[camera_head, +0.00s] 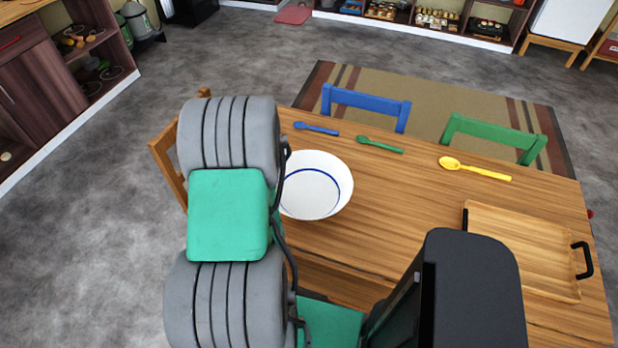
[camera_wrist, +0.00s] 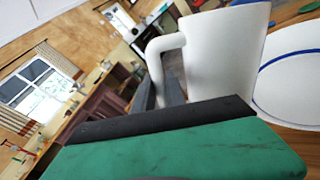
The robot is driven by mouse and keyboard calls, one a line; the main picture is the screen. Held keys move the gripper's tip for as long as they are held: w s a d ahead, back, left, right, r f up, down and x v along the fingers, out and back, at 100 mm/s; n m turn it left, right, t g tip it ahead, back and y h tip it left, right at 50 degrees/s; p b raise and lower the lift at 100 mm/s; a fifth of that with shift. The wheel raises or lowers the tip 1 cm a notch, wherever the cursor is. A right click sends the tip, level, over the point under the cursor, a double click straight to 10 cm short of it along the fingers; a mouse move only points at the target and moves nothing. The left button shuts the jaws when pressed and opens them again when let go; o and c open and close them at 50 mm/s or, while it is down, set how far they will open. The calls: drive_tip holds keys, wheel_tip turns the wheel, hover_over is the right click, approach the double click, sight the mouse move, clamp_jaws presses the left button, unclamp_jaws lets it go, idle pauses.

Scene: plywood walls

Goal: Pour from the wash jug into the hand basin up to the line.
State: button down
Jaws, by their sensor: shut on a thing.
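The white wash jug (camera_wrist: 228,55) shows in the wrist view, with its handle towards my gripper. My gripper (camera_wrist: 170,88) is shut on the jug's handle. The white hand basin (camera_head: 328,170) stands on the wooden table in the head view, with a blue line around its inside. The basin's rim also shows at the right of the wrist view (camera_wrist: 292,105), beside the jug. I see no water in the basin and cannot see inside the jug. In the head view my arm hides the jug, my gripper and the basin's left edge.
On the wooden table (camera_head: 400,215) lie a blue spoon (camera_head: 316,128), a green spoon (camera_head: 380,145) and a yellow spoon (camera_head: 475,169) behind and right of the basin. A wooden tray (camera_head: 520,245) sits at the right. Blue (camera_head: 366,103) and green (camera_head: 492,133) chairs stand at the far side.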

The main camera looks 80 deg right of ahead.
drive_tip(key=shift+s+d+r+m+p, duration=0.35)
drive_tip(key=shift+s+d+r+m, duration=0.25)
drive_tip(key=shift+s+m, duration=0.15)
drive_tip(key=shift+s+f+b, duration=0.1)
drive_tip(key=shift+f+b, duration=0.2)
drive_tip(key=shift+f, duration=0.05)
drive_tip(key=shift+s+d+f+m, duration=0.1)
drive_tip(key=shift+s+d+m, duration=0.05)
drive_tip(key=shift+m, duration=0.3)
drive_tip(key=shift+s+f+y, duration=0.15)
drive_tip(key=shift+y, duration=0.15)
drive_tip(key=shift+s+d+r+m+p, duration=0.4)
drive_tip(key=shift+m+p, duration=0.2)
drive_tip(key=shift+m, duration=0.3)
drive_tip(key=shift+s+d+f+m+t+y, duration=0.45)
drive_tip(key=shift+s+m, duration=0.1)
drive_tip(key=shift+m, duration=0.15)
idle(1.1)
drive_tip(key=shift+s+d+r+m+p, duration=0.25)
drive_tip(key=shift+s+r+m+p, duration=0.2)
drive_tip(key=shift+p, duration=0.7)
drive_tip(key=shift+s+d+r+m+p, duration=0.3)
drive_tip(key=shift+r+p, duration=0.25)
drive_tip(key=shift+p, duration=0.55)
idle(0.7)
